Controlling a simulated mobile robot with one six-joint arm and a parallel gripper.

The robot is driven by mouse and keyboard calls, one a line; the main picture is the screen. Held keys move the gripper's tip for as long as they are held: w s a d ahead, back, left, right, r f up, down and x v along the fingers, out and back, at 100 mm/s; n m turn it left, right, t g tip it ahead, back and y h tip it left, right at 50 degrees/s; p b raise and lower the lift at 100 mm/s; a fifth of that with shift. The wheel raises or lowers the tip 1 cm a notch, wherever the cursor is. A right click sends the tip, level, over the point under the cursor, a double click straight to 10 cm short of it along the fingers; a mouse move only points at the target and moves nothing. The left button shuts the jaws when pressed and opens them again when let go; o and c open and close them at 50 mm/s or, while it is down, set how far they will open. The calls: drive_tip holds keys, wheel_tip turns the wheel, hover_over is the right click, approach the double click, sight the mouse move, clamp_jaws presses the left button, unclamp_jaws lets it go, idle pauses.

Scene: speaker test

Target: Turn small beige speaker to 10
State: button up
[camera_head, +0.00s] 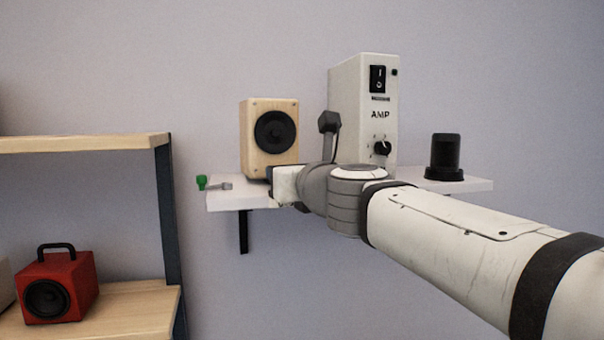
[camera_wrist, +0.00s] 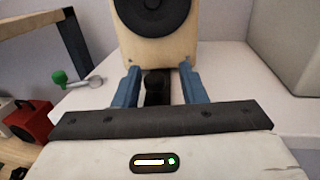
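The small beige speaker (camera_head: 270,132) is a light wood box with a black round cone, upright on the white shelf. It fills the top middle of the wrist view (camera_wrist: 186,42), its top cut off. My gripper (camera_head: 270,173) is low in front of the speaker in the head view. In the wrist view my gripper (camera_wrist: 159,75) has its two blue fingers apart. A dark knob-like piece (camera_wrist: 156,87) shows between the fingers, with a gap on each side. I cannot tell whether it belongs to the speaker. No number marking is readable there.
A white amp (camera_head: 362,112) with switch and knob stands right of the speaker on the shelf (camera_head: 232,200). A black cylinder (camera_head: 445,157) is farther right. A green-ended grey piece (camera_head: 205,183) sits at the left edge. A red speaker (camera_head: 57,287) is on the lower-left wooden shelf.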

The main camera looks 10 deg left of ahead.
drive_tip(key=p+v, duration=0.1)
drive_tip(key=v, duration=0.6)
drive_tip(key=shift+s+d, duration=0.2)
drive_tip(key=shift+s, duration=0.1)
